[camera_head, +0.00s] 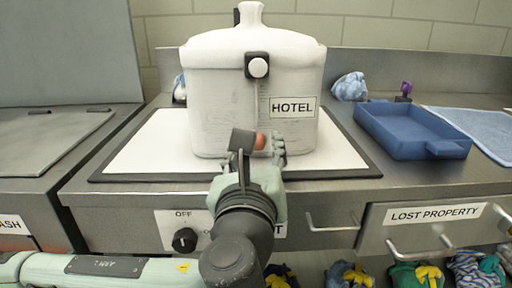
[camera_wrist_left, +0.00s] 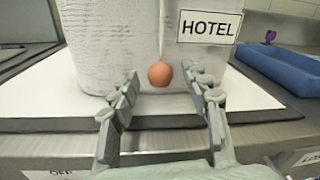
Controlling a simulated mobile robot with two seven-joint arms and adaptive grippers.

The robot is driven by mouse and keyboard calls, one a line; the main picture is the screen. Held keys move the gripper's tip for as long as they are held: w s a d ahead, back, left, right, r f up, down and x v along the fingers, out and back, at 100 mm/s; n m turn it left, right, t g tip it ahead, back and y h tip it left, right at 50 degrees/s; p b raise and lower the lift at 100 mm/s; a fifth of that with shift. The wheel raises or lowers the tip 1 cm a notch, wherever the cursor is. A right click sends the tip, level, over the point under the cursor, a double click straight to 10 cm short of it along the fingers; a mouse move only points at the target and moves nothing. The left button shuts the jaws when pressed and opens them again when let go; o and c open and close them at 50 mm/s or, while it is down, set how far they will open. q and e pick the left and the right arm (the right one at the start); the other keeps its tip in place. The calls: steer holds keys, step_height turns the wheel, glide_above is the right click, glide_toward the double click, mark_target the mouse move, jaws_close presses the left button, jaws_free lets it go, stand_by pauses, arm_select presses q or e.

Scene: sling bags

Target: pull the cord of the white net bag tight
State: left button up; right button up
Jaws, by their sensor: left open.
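The white net bag (camera_head: 222,105) stands upright on a white board, with a HOTEL label (camera_head: 293,107) on its front. A dark toggle with a white button (camera_head: 258,67) sits high on its front. A cord hangs down the front and ends in an orange-red ball (camera_wrist_left: 160,74), which also shows in the head view (camera_head: 260,141). My left gripper (camera_wrist_left: 163,88) is open in front of the bag. The ball is between and slightly beyond its fingertips, not gripped. My right gripper is in neither view.
The white board (camera_head: 150,145) has a dark rim. To the right are a blue tray (camera_head: 408,132), a light blue towel (camera_head: 475,128) and a patterned bundle (camera_head: 349,87). A drawer marked LOST PROPERTY (camera_head: 435,214) and a knob (camera_head: 185,240) are on the counter front.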

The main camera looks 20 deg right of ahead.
arm_select(q)
steer(key=v, duration=0.7)
steer(key=shift+s, duration=0.2)
